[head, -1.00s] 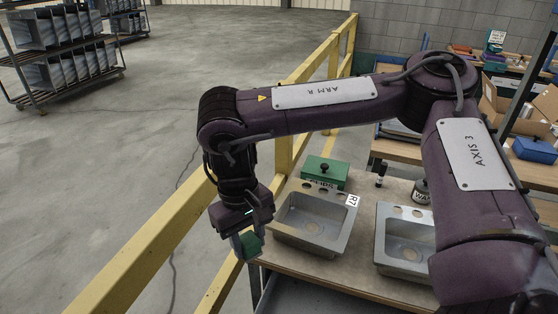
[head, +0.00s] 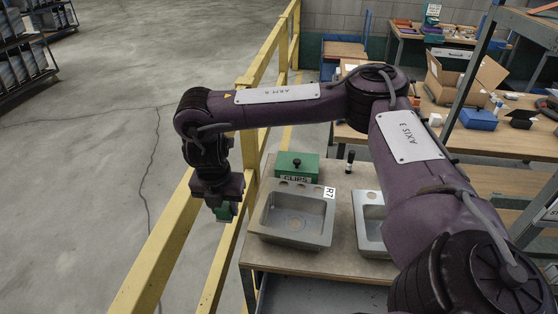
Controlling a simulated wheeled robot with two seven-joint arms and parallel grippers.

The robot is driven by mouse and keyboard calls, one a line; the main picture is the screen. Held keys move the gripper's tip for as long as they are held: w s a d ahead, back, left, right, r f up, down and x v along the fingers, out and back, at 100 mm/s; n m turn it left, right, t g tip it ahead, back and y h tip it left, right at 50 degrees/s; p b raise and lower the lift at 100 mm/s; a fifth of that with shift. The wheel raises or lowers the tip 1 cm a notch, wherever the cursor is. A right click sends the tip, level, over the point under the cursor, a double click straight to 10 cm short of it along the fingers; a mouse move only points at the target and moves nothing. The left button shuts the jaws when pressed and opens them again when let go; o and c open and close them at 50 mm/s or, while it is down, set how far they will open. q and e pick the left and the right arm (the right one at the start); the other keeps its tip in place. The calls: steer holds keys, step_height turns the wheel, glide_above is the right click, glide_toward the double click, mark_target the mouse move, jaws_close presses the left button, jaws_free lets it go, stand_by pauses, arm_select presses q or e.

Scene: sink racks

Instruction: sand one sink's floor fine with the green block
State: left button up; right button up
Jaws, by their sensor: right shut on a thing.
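The green block (head: 224,212) is in my right gripper (head: 222,207), whose fingers are shut on it. The gripper hangs pointing down, just left of the nearest sink, over the yellow rail side. That sink (head: 322,238) is a grey metal basin labelled R7, lying on the bench with its bowl facing up. Its floor shows a round paler patch around the drain area. A second sink (head: 362,238) stands to its right, mostly hidden behind my right arm. My left gripper is not in view.
A green box marked CLIPS (head: 310,164) with a black knob stands behind the R7 sink. A dark marker-like bottle (head: 349,161) stands right of it. A yellow rail (head: 172,240) runs along the left of the bench (head: 262,257). Cardboard boxes and shelving are at the right.

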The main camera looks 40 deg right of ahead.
steer(key=s+d+f+n+y+p, duration=0.2)
steer(key=d+n+p, duration=0.3)
steer(key=d+n, duration=1.25)
steer(key=f+b, duration=0.3)
steer(key=a+f+b, duration=0.1)
steer(key=b, duration=0.1)
steer(key=shift+w+f, duration=0.3)
steer(key=shift+f, duration=0.05)
steer(key=shift+r, duration=0.1)
